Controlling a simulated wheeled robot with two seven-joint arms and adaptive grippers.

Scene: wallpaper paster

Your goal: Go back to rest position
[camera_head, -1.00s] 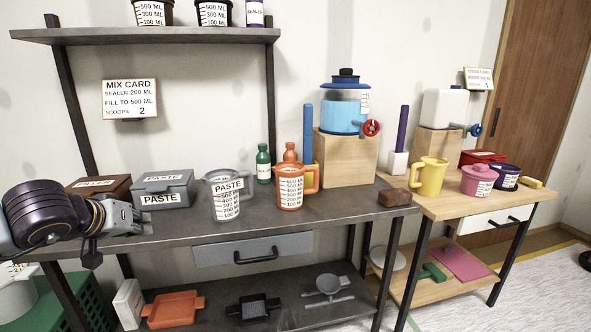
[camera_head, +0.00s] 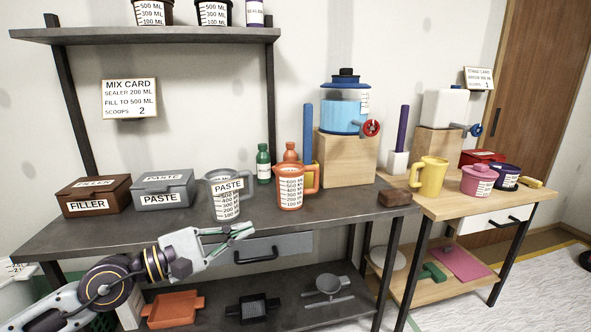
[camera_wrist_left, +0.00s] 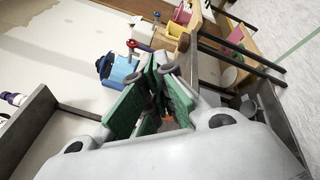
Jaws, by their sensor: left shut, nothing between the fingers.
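My left gripper (camera_head: 240,233) is in front of the dark workbench's front edge, near the grey drawer (camera_head: 253,250) in the head view. Its fingers point right and are shut with nothing between them. In the left wrist view, the green finger pads (camera_wrist_left: 155,85) come together at the tips. My left forearm comes in from the lower left. My right gripper is not in view.
The dark workbench (camera_head: 130,226) bears a brown FILLER box (camera_head: 94,196), a grey PASTE box (camera_head: 163,188), a grey PASTE jug (camera_head: 226,195) and an orange jug (camera_head: 291,187). Trays, including an orange one (camera_head: 173,309), lie on the lower shelf.

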